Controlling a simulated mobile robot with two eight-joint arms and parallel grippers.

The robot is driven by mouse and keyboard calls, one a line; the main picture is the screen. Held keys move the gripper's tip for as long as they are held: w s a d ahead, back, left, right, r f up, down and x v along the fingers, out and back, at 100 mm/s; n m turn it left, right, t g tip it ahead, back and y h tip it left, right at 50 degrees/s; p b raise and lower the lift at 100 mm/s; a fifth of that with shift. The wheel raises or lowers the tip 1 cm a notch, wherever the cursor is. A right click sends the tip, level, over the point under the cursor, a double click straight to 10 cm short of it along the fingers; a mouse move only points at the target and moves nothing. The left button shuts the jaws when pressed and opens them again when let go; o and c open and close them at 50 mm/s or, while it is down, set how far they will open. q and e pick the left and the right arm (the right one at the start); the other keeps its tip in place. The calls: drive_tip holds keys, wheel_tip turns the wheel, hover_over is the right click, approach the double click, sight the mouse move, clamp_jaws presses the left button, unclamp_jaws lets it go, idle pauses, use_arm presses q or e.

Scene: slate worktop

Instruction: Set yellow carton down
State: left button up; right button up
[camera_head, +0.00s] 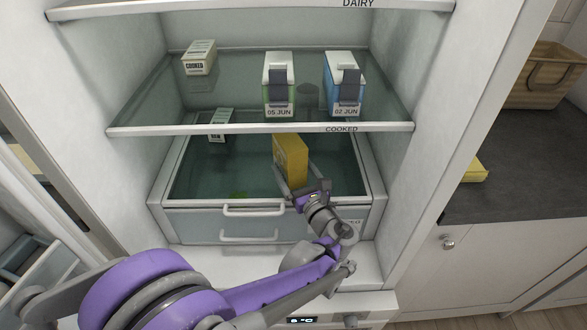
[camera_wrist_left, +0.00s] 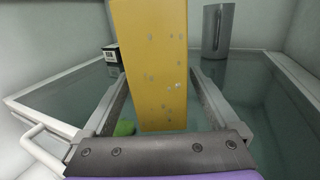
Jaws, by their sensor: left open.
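The yellow carton (camera_head: 290,158) stands upright inside the fridge, on the glass cover above the drawer and below the shelf marked COOKED. It fills the middle of the left wrist view (camera_wrist_left: 152,65). My left gripper (camera_head: 297,182) is open, with one finger on either side of the carton's lower part. In the wrist view the fingers (camera_wrist_left: 160,100) flank it, with a visible gap on the right; contact on the left is hard to tell. My right gripper is in neither view.
The COOKED shelf (camera_head: 150,128) overhangs close above and holds a green-sided carton (camera_head: 279,85), a blue carton (camera_head: 343,82) and a labelled box (camera_head: 199,57). Another labelled box (camera_head: 220,124) stands left of the yellow carton. A grey cylinder (camera_wrist_left: 217,32) stands behind right. The drawer handle (camera_head: 253,211) protrudes in front.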

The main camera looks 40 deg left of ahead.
use_arm(q)
drive_tip(key=shift+r, duration=0.1)
drive_tip(key=shift+s+d+r, duration=0.1)
drive_tip(key=shift+d, duration=0.1)
drive_tip(key=p+v, duration=0.1)
drive_tip(key=v, duration=1)
drive_tip(key=shift+s+d, duration=0.2)
drive_tip(key=shift+d, duration=0.05)
